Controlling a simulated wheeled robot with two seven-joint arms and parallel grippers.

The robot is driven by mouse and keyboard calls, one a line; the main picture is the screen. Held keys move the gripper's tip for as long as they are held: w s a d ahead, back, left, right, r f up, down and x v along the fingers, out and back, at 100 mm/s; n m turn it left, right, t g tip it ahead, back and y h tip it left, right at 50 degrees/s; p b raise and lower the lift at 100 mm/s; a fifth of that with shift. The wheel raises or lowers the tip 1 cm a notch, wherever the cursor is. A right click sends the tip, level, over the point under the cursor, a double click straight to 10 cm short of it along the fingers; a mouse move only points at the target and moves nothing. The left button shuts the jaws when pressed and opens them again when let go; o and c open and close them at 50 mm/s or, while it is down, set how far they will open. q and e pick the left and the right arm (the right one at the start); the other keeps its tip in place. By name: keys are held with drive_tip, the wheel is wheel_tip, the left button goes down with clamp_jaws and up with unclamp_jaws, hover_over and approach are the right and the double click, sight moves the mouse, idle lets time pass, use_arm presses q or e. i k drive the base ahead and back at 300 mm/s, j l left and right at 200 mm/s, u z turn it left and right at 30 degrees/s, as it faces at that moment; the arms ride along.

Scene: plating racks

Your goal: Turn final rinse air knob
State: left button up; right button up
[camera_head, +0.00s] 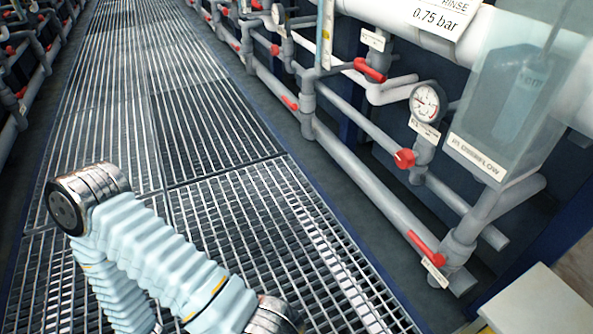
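A small red knob (405,158) sits on a grey pipe fitting at the right, just below a round white pressure gauge (427,102). A small label plate (424,130) hangs between them, too small to read. Above, a white sign (440,16) reads "RINSE" and "0.75 bar", with its top cut off. I cannot tell for certain that this knob is the final rinse air knob. A folded arm of mine in a pale blue sleeve shows at the lower left, well away from the knob. Neither gripper is in view.
Red lever handles (370,70) and (426,243) sit on the grey pipes. A translucent tank (512,85) labelled "OVERFLOW" stands at the right. A pale ledge (535,305) fills the lower right corner. The grated walkway (200,110) is clear, with more piping at far left.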

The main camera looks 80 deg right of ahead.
sight(405, 158)
drive_tip(key=i+j+z, duration=0.1)
drive_tip(key=z, duration=0.35)
drive_tip(key=j+z, duration=0.15)
drive_tip(key=z, duration=0.3)
drive_tip(key=i+j+z, duration=0.1)
drive_tip(key=z, duration=0.35)
drive_tip(key=j+z, duration=0.1)
drive_tip(key=z, duration=2.35)
